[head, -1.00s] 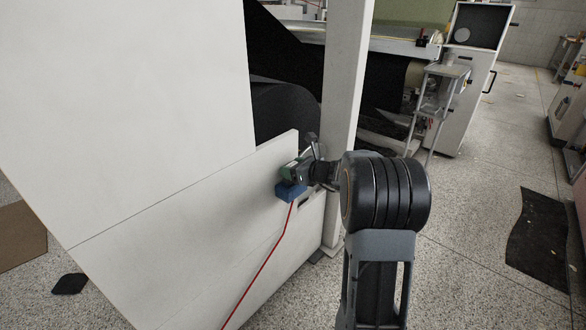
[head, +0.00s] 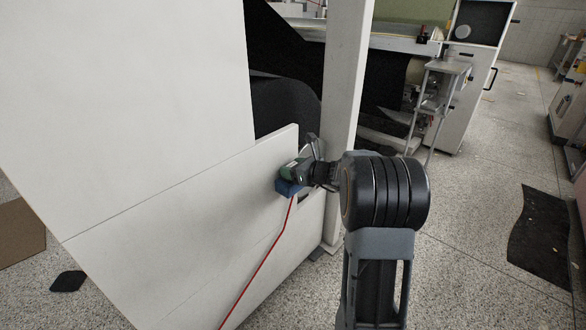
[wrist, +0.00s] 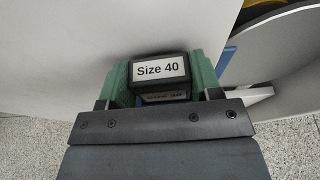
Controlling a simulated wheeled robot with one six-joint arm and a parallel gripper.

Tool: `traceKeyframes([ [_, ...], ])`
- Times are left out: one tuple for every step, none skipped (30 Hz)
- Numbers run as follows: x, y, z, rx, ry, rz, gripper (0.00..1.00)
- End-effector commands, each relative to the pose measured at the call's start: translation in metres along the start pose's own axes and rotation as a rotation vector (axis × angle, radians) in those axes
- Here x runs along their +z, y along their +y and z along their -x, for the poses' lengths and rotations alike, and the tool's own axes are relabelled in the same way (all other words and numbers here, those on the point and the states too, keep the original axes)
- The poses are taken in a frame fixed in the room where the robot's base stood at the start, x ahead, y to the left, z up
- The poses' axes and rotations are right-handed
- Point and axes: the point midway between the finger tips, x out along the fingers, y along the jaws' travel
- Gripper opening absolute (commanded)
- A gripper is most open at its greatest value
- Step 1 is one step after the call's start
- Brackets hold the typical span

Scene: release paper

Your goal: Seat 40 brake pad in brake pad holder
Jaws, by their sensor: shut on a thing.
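A black brake pad with a white "Size 40" label (wrist: 160,69) sits between the two green fingers of my gripper (wrist: 160,78) in the wrist view. The gripper is shut on it. In the head view my gripper (head: 293,170) is beside the white panel, right above a blue block (head: 287,188), which may be the holder. I cannot tell whether the pad touches the block. The pad is not clear in the head view.
A large white panel (head: 190,205) stands close to the left of my gripper. A white post (head: 346,110) rises just behind it. A red line (head: 265,263) runs down the panel from near the blue block. Open speckled floor (head: 465,230) lies to the right.

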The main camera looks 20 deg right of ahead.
Motion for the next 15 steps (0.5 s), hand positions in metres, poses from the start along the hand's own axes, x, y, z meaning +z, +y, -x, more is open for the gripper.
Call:
traceKeyframes([
  [-0.002,0.000,-0.001,0.000,-0.001,0.000,0.26],
  [-0.003,0.000,-0.001,0.000,-0.001,0.000,0.26],
  [-0.004,0.000,-0.001,0.000,-0.001,0.000,0.26],
  [-0.004,0.000,-0.001,0.000,-0.001,0.000,0.26],
  [-0.005,0.000,-0.002,0.000,-0.001,0.000,0.26],
  [-0.006,0.000,-0.002,0.000,-0.001,0.000,0.26],
  [-0.007,0.000,-0.002,0.000,-0.001,0.000,0.26],
  [-0.007,0.000,-0.002,0.000,-0.001,0.000,0.26],
  [-0.008,0.000,-0.003,0.000,-0.001,0.000,0.26],
  [-0.009,0.000,-0.003,0.000,-0.001,0.000,0.26],
  [-0.010,0.000,-0.003,0.000,-0.001,0.000,0.26],
  [-0.011,0.000,-0.003,0.000,-0.001,0.000,0.26],
  [-0.012,0.000,-0.004,0.000,-0.001,0.000,0.26],
  [-0.012,0.000,-0.004,0.000,-0.001,0.000,0.26],
  [-0.013,0.000,-0.004,0.000,-0.001,0.000,0.26],
])
